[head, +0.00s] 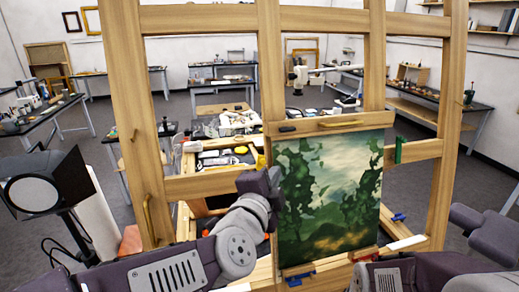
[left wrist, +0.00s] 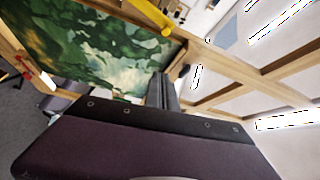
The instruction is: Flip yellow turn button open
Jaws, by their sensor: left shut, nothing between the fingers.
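The yellow turn button (head: 261,161) shows as a small piece at the left edge of the green landscape painting (head: 327,195), which stands upright on the wooden easel frame. In the left wrist view a yellow bar (left wrist: 148,15) lies along the painting's wooden edge. My left gripper (head: 263,178) is just below the button in the head view, by the painting's left side. In the left wrist view its fingers (left wrist: 161,88) are together and empty, apart from the yellow bar. The hand hides part of the painting's left edge. My right arm shows at the lower right; its gripper is not visible.
Wooden posts (head: 270,70) and crossbars frame the space. A black lamp (head: 45,188) stands at the left. Cluttered tables are behind.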

